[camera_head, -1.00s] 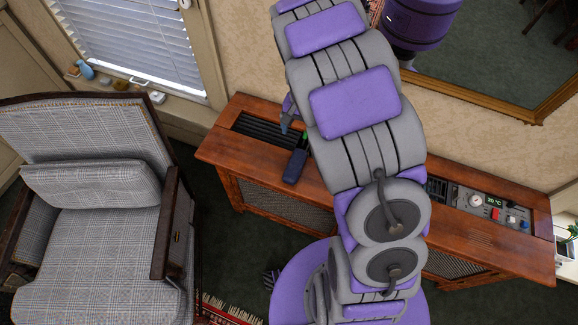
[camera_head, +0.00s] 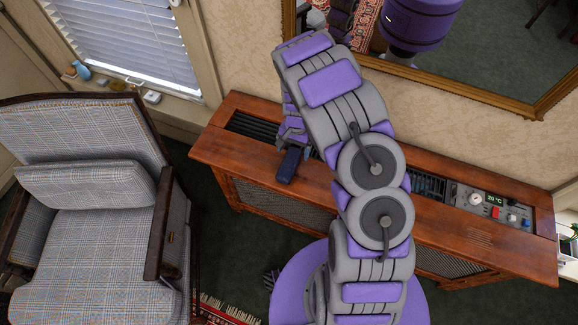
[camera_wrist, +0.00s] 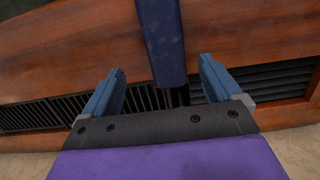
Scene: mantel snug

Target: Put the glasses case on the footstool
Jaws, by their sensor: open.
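The glasses case (camera_head: 289,166) is a dark blue, long, narrow thing lying on the top of the wooden cabinet, near its front edge. In the wrist view the case (camera_wrist: 163,42) runs down from the top edge, with its near end between and slightly beyond the fingertips. My gripper (camera_wrist: 160,72) is open, one blue finger on each side of the case, with gaps showing on both sides. In the head view my gripper (camera_head: 292,138) is at the case's far end, partly hidden by my arm. I cannot make out a footstool in either view.
The wooden cabinet (camera_head: 240,165) has a dark slatted grille and, at right, a control panel (camera_head: 490,205). A checked armchair (camera_head: 85,215) stands at left. A framed mirror (camera_head: 480,75) hangs behind. A red patterned rug (camera_head: 222,310) shows at the bottom.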

